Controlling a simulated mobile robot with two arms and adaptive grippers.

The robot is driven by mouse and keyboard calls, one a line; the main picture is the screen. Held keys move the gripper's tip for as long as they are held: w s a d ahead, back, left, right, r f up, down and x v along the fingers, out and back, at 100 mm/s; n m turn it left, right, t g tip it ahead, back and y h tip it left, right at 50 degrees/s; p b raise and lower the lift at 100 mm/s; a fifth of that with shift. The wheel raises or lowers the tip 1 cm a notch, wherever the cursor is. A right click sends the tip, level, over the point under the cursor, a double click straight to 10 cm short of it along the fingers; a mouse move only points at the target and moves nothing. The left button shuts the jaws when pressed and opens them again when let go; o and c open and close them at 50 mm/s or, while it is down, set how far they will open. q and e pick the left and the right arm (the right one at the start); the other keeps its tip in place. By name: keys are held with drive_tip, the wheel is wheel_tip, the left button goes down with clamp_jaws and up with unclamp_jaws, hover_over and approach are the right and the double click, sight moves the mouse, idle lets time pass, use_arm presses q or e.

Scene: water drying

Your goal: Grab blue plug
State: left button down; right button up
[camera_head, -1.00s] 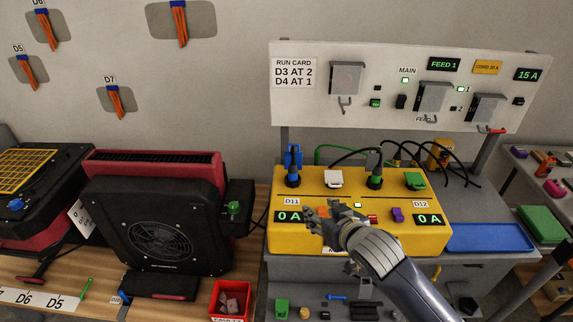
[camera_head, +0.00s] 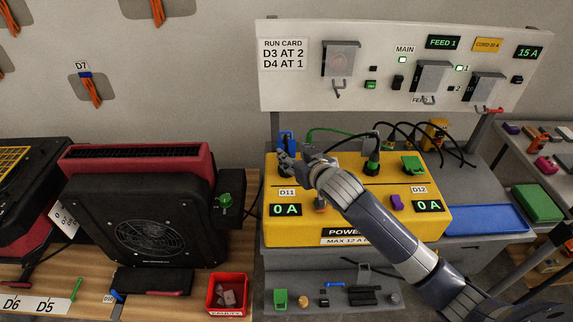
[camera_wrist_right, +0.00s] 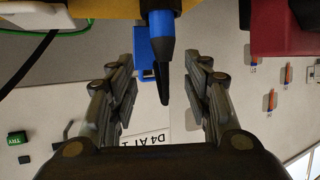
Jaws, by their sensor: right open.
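In the right wrist view, the blue plug (camera_wrist_right: 161,38) has a blue body and a dark tapered end, and it lies between my spread fingers without visible contact. My right gripper (camera_wrist_right: 164,66) is open around it. In the head view, my right gripper (camera_head: 285,160) is at the left socket of the yellow power box (camera_head: 340,219), above the D11 label, and hides the plug. A blue flap (camera_head: 287,138) stands just behind the gripper. My left gripper is not in view.
A green plug (camera_head: 372,166) and green flap (camera_head: 412,164) are on the box's right side. A black fan unit (camera_head: 145,222) stands to the left. A panel with hooks (camera_head: 400,65) rises behind. A blue tray (camera_head: 487,219) lies at right.

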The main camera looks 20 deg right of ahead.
sight(287, 152)
drive_tip(key=shift+a+p+x, duration=0.2)
drive_tip(key=shift+p+x, duration=0.15)
drive_tip(key=shift+x, duration=0.6)
drive_tip(key=x, duration=0.2)
drive_tip(key=shift+w+a+f, duration=0.1)
drive_tip(key=shift+w+f, duration=0.05)
drive_tip(key=shift+w, duration=0.15)
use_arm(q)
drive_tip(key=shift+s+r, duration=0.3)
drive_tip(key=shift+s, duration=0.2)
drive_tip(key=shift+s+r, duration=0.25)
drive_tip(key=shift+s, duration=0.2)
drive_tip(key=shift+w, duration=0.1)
use_arm(e)
drive_tip(key=c, duration=0.9)
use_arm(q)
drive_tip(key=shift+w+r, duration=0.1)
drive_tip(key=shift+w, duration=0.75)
use_arm(e)
clamp_jaws()
